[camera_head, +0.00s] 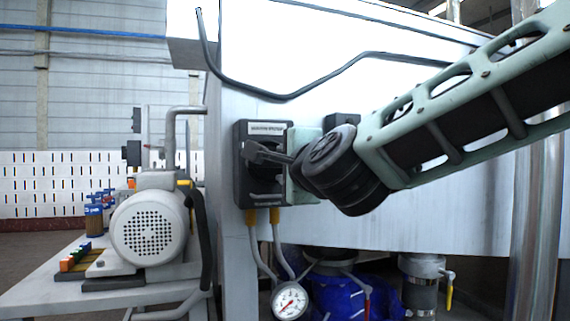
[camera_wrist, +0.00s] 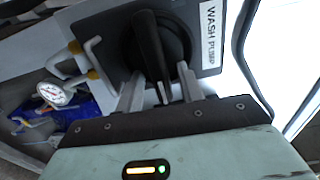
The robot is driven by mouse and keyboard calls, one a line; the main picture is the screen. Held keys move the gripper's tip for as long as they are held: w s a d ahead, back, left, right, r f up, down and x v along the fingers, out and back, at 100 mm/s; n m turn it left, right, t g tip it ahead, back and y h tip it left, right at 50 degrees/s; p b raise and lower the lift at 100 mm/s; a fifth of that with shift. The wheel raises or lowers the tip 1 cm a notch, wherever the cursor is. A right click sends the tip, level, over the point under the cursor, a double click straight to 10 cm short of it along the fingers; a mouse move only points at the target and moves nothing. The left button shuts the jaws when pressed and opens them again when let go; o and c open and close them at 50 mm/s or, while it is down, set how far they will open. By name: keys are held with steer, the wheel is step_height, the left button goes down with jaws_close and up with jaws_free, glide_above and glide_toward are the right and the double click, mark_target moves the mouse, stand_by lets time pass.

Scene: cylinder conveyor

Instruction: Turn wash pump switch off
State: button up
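The wash pump switch box (camera_head: 243,196) is a dark box on the pale metal tank wall in the head view. Its label (camera_wrist: 208,33) reads "WASH PUMP" in the wrist view. The black rotary knob (camera_wrist: 147,45) sits on a round black base on the box. My gripper (camera_wrist: 158,92) is at the knob, with one grey finger on each side of the knob's handle and gaps visible beside it. In the head view my gripper (camera_head: 262,153) reaches the box from the right and hides part of the knob.
A second dark box (camera_head: 341,121) is on the wall behind my wrist. A grey motor pump (camera_head: 150,228) stands on a bench at left. Cables, a round gauge (camera_head: 289,301) and a blue part (camera_head: 340,298) are below the box. A bent black cable (camera_head: 285,97) runs above.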

steer(key=shift+s+d+r, duration=0.1)
steer(key=shift+s, duration=0.25)
steer(key=p+v, duration=0.1)
steer(key=v, duration=1)
steer(key=shift+s, duration=0.15)
